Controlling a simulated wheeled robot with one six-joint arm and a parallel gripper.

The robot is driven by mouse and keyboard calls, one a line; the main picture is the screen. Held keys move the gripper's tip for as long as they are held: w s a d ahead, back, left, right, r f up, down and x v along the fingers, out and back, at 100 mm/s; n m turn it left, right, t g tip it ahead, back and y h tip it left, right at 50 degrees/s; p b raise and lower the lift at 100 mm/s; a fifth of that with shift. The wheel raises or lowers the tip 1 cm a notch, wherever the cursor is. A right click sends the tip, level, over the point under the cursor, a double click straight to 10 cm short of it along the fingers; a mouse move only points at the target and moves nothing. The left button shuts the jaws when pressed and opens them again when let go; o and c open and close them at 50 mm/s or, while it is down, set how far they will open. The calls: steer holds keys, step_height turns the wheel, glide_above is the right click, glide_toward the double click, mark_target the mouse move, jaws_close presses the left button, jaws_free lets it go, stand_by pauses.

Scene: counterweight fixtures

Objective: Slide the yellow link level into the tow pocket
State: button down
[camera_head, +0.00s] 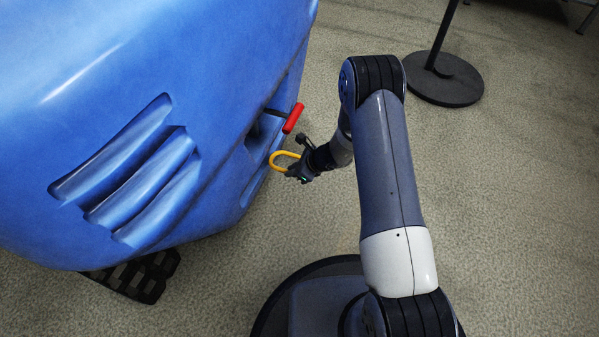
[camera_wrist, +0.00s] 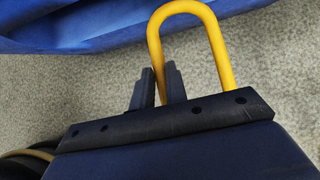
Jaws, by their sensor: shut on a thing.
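The yellow link (camera_head: 272,160) is a U-shaped loop, also clear in the wrist view (camera_wrist: 218,52). My gripper (camera_head: 291,171) is shut on one leg of it; in the wrist view the fingers (camera_wrist: 160,80) close around the left leg, and the other leg passes to their right. The link's rounded end points away from my gripper, toward the blue body. The tow pocket appears to be the dark recess (camera_head: 257,138) in the blue body's right side, just left of and above the link. Its inside is mostly hidden by the steep view. The link looks outside it.
A red T-handle (camera_head: 293,118) sticks out of the recess, close above the link. The large blue counterweight body (camera_head: 200,60) fills the left and stands on a black support (camera_head: 145,278). A post with a round black base (camera_head: 445,80) stands at upper right. Carpet between is clear.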

steer(key=w+a, duration=0.3)
steer(key=a, duration=0.6)
steer(key=shift+w, duration=0.15)
stand_by(0.4)
steer(key=shift+f+b, duration=0.3)
steer(key=shift+b, duration=0.35)
stand_by(0.5)
steer(key=c, duration=1.3)
jaws_free()
steer(key=shift+c, duration=0.2)
steer(key=shift+d, duration=0.1)
